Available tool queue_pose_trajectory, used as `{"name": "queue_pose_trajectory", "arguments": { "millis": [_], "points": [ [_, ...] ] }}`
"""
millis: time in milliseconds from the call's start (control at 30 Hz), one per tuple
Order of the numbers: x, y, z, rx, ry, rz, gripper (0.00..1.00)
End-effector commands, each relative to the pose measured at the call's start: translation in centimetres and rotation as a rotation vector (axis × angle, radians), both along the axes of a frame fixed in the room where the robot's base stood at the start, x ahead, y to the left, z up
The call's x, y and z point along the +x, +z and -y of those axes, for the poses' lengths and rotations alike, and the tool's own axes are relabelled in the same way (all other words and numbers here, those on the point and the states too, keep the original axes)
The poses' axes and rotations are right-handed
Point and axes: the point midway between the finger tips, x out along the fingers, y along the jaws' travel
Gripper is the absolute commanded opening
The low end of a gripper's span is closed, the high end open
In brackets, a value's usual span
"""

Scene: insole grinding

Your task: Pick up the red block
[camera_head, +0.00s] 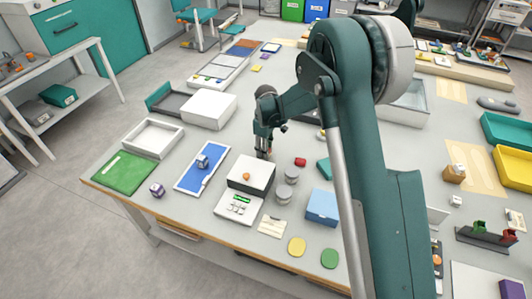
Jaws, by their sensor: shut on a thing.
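A small red block (300,162) lies on the table, right of my gripper and apart from it in the picture. My gripper (264,154) points down just behind the white box with a dark front (249,183). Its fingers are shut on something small. What they hold is too small and too hidden behind the fingers and the box to make out.
Grey round weights (284,193) stand right of the box, and a scale (239,206) is in front. A blue box (322,207) stands to the right. A blue mat (188,181) and white tray (153,138) lie left. Bare table shows left of my gripper.

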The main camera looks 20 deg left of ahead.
Motion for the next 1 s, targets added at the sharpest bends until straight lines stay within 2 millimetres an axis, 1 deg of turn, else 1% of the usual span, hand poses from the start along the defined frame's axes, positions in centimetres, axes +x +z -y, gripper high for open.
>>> {"name": "queue_pose_trajectory", "arguments": {
  "millis": [167, 400, 600, 800, 1000],
  "points": [
    [0.0, 1.8, 0.0, 0.0, 0.0, 0.0, 0.18],
    [0.0, 5.5, 0.0, 0.0, 0.0, 0.0, 0.18],
    [0.0, 8.1, 0.0, 0.0, 0.0, 0.0, 0.18],
    [0.0, 9.3, 0.0, 0.0, 0.0, 0.0, 0.18],
    [0.0, 9.4, 0.0, 0.0, 0.0, 0.0, 0.18]
  ]
}}
